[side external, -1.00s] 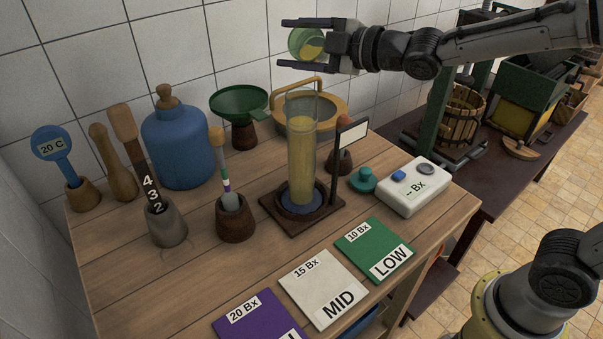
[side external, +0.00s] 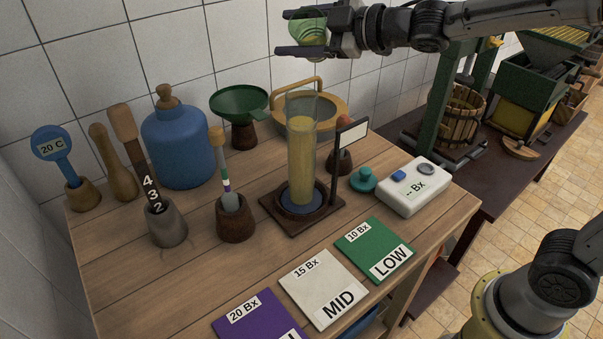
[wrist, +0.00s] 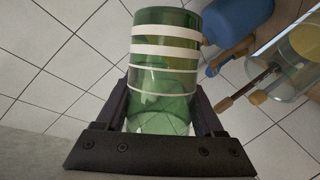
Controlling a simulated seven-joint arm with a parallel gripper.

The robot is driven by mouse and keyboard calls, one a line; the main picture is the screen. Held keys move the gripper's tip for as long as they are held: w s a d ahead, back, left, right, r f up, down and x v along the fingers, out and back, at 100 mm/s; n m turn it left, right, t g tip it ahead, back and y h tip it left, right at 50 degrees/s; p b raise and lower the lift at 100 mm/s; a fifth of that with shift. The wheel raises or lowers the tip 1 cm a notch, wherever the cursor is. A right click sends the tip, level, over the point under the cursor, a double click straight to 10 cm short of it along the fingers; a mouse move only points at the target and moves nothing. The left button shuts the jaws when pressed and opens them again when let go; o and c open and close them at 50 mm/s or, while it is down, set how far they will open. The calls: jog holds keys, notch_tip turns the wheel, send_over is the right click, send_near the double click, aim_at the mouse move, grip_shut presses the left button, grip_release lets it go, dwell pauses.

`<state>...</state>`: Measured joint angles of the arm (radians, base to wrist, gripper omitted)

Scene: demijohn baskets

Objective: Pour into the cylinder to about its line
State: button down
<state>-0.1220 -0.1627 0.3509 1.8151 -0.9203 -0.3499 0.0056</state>
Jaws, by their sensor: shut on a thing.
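My gripper (side external: 290,32) is shut on a green glass vessel (side external: 309,37) above and slightly behind the cylinder. In the wrist view the vessel (wrist: 165,62) has several white bands and sits between the fingers. Some yellow shows in it in the side view; its exact level is unclear. The clear cylinder (side external: 301,160) stands upright on a dark square base (side external: 272,206). Yellow liquid fills it to a little below its rim. A post with a blank white plate (side external: 352,134) stands beside it. I cannot make out a line on the cylinder. No stream shows between vessel and cylinder.
A green funnel (side external: 238,100), a blue demijohn (side external: 182,148) and a round wooden-rimmed sieve (side external: 330,110) stand behind. A hydrometer pot (side external: 236,222) is left of the cylinder. A white Bx meter (side external: 414,190) is right. LOW (side external: 375,250) and MID (side external: 323,288) cards lie in front.

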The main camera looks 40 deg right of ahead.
aim_at(318, 38)
jog(key=shift+r+m, duration=0.25)
jog(key=shift+m, duration=0.15)
jog(key=shift+r+y, duration=0.1)
jog(key=shift+y, duration=0.2)
jog(key=shift+s+a+r+m+g+y, duration=0.15)
jog(key=shift+m+g, duration=0.2)
jog(key=shift+m, duration=0.4)
jog(key=shift+r+m+g+y, duration=0.15)
jog(key=shift+m+g, duration=0.2)
jog(key=shift+m, duration=0.4)
jog(key=shift+f, duration=0.15)
jog(key=shift+s+a+f+m+g+y, duration=0.1)
jog(key=shift+s+a+m+g+y, duration=0.15)
jog(key=shift+m, duration=0.5)
jog(key=shift+a+f+m+g+y, duration=0.1)
jog(key=shift+m+g+y, duration=0.2)
jog(key=shift+m, duration=0.45)
jog(key=shift+s+d+r, duration=0.25)
jog(key=shift+s+r, duration=0.25)
jog(key=shift+s, duration=0.3)
jog(key=shift+s+d+r, duration=0.25)
jog(key=shift+s+r, duration=0.2)
jog(key=shift+s, duration=0.35)
jog(key=shift+s+d+r, duration=0.25)
jog(key=shift+s+r, duration=0.25)
jog(key=shift+s, duration=0.3)
